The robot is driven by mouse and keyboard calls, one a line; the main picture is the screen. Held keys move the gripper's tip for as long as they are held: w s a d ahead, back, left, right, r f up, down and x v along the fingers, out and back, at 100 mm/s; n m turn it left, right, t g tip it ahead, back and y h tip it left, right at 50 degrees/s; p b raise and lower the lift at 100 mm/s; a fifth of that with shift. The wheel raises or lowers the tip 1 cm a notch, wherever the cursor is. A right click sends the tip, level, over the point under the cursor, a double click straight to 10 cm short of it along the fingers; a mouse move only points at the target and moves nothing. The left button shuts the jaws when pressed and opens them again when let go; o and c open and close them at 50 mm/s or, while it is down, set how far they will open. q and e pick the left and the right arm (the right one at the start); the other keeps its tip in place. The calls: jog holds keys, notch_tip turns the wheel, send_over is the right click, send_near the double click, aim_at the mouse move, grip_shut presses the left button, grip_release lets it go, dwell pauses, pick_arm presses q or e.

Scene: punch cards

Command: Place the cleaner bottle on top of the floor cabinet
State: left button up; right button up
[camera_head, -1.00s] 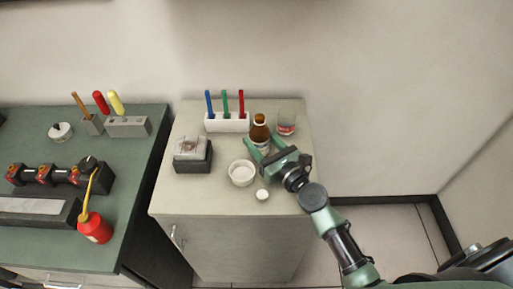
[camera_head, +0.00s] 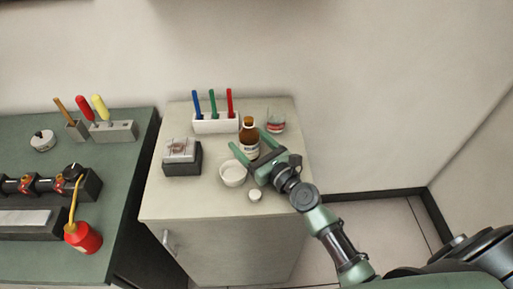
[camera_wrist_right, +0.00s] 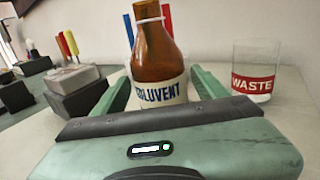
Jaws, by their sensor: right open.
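The brown cleaner bottle (camera_head: 249,128) with a white label stands upright on the grey top of the floor cabinet (camera_head: 175,205), near the middle right. In the right wrist view the bottle (camera_wrist_right: 155,60) stands between the two green fingers, and its label reads something like "SOLUVENT", partly cut off. My right gripper (camera_head: 249,139) is open, its fingers reaching along both sides of the bottle's lower part. The wrist view shows a gap at the right finger; contact on the left is unclear. The bottle's base is hidden behind the gripper. My left gripper is not in view.
A beaker marked "WASTE" (camera_wrist_right: 254,75) stands right of the bottle. A white pen rack (camera_head: 215,124) is behind, a white bowl (camera_head: 233,174) and small cap (camera_head: 255,195) in front, a dark box (camera_head: 182,161) left. A green bench (camera_head: 125,170) adjoins at left. The cabinet's front-left top is clear.

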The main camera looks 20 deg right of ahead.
jog(key=b+v, duration=0.3)
jog(key=v, duration=0.7)
jog(key=shift+s, duration=0.35)
jog(key=shift+s+d+r+b, duration=0.1)
jog(key=shift+s+d+b, duration=0.2)
jog(key=shift+s, duration=0.3)
